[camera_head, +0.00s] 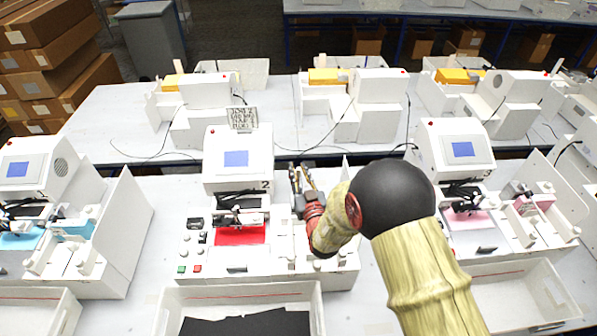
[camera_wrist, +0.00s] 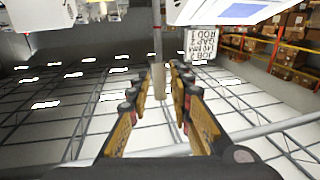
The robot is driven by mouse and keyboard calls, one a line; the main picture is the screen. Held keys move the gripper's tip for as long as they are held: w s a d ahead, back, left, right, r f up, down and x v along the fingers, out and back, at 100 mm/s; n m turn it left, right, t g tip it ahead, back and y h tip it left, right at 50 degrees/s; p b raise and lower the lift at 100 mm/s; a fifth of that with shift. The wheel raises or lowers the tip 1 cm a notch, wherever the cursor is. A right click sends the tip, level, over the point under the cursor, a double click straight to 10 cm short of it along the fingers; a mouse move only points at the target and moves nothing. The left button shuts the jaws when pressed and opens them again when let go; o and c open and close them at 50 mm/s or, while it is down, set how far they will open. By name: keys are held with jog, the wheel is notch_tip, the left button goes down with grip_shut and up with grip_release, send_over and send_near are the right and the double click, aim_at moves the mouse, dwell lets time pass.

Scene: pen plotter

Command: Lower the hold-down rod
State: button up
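The white plotter marked 2 (camera_head: 237,172) stands in the middle of the head view, with a blue screen and a red sheet (camera_head: 240,235) under its carriage. My gripper (camera_head: 303,174) is beside its right side, fingers pointing away from the camera. In the upside-down wrist view, a thin upright rod (camera_wrist: 157,35) with a tan, thicker end (camera_wrist: 159,82) reaches in between the two fingers of my gripper (camera_wrist: 158,88). The fingers are apart, with gaps seen on both sides of the tan end. In the head view the rod is not clearly made out behind my gripper and arm.
A job sign (camera_head: 242,118) stands behind the plotter; it also shows in the wrist view (camera_wrist: 202,42). Similar plotters stand at left (camera_head: 40,160) and right (camera_head: 455,150). A white tray (camera_head: 165,312) with black sheets lies in front. Buttons (camera_head: 190,268) are at the plotter's left front.

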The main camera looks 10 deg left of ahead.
grip_shut()
dwell(0.6)
